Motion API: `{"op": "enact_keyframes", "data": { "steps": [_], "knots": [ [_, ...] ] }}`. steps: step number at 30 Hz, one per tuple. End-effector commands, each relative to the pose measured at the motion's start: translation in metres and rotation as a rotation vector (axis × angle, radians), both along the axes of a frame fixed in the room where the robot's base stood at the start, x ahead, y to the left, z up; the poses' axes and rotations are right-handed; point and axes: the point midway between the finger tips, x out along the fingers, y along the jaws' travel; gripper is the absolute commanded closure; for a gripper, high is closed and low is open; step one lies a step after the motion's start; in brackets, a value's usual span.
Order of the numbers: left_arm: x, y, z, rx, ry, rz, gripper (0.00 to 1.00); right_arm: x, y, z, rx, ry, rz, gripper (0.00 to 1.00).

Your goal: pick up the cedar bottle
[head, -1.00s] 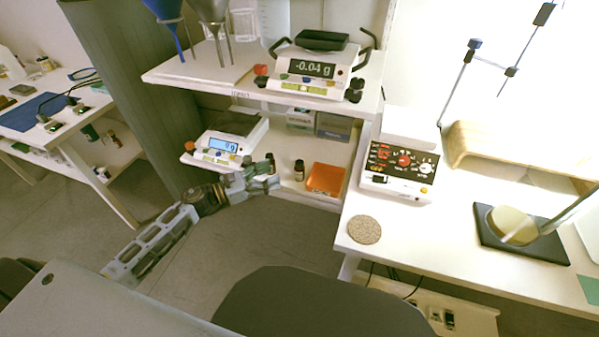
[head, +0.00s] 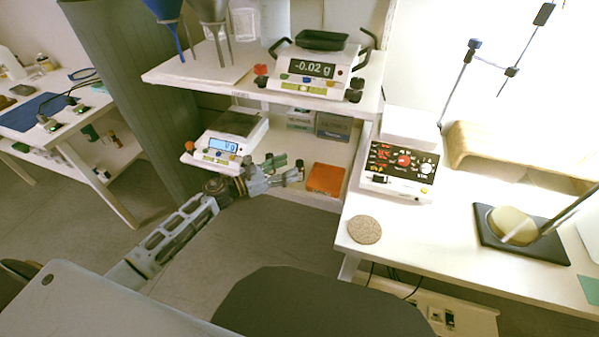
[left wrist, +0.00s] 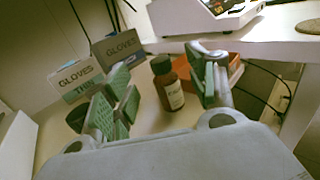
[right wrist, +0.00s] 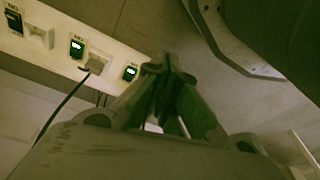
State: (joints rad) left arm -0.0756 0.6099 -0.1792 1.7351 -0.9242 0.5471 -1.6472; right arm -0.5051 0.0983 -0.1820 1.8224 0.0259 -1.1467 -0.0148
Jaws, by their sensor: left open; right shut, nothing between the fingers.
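In the left wrist view a small brown bottle (left wrist: 173,95) with a black cap and white label stands upright on the lower shelf. The label is too blurred to read fully. My left gripper (left wrist: 163,98) is open, its green-padded fingers on either side of the bottle, with gaps visible. In the head view my left gripper (head: 282,168) reaches over the lower shelf, and the bottle is largely hidden by it. My right gripper (right wrist: 168,85) is shut and empty, away from the shelf, near a panel with switches.
An orange tray (head: 326,179) lies just right of the left gripper. A small scale (head: 228,140) stands to its left, and glove boxes (head: 333,126) stand behind. The upper shelf (head: 368,100) with another scale (head: 312,70) overhangs the back.

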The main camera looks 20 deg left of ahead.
Motion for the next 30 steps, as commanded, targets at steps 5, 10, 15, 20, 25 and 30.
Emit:
{"op": "enact_keyframes", "data": {
  "steps": [5,10,15,20,25,30],
  "knots": [
    [0.000,0.000,0.000,0.000,0.000,0.000,0.43,0.007,0.000,0.003,0.000,-0.010,0.000,1.00],
    [0.002,-0.002,0.000,-0.001,-0.001,0.000,0.43,0.007,0.000,0.003,0.000,-0.010,0.000,1.00],
    [0.009,-0.009,0.002,0.001,-0.002,0.000,0.43,0.003,0.000,0.002,0.000,-0.005,0.000,1.00],
    [0.018,-0.018,0.002,0.000,-0.001,0.000,0.43,-0.002,0.000,-0.001,0.000,0.002,0.000,1.00],
    [0.027,-0.028,0.002,-0.002,-0.001,0.001,0.43,-0.006,0.000,-0.003,-0.001,0.009,-0.001,1.00],
    [0.034,-0.035,0.002,0.000,-0.001,0.001,0.43,-0.006,0.000,-0.003,-0.001,0.008,-0.001,1.00]
  ]
}}
